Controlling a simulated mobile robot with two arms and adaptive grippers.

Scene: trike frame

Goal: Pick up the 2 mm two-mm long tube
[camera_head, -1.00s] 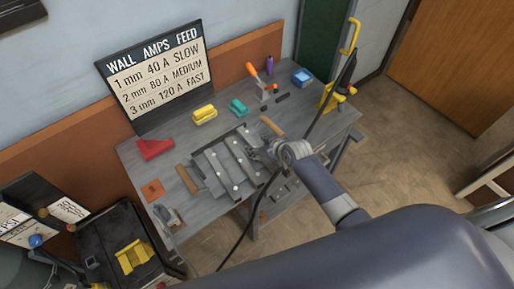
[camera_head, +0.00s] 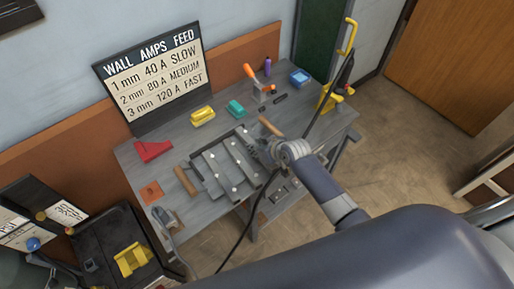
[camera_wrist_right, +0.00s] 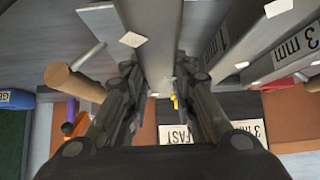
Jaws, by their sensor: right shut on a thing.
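Grey metal tubes (camera_head: 217,173) with small white tags lie side by side in a dark rack on the workbench. My right gripper (camera_head: 268,153) is at the right end of this rack in the head view. In the right wrist view my right gripper (camera_wrist_right: 155,95) has its two fingers on either side of one long grey tube (camera_wrist_right: 156,45) and is shut on it. No thickness mark on this tube is readable. Neighbouring tubes carry "1 mm" and "3 mm" labels (camera_wrist_right: 296,43). My left gripper is not in view.
A sign (camera_head: 155,75) leans at the back. A black cable (camera_head: 237,243) hangs in front.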

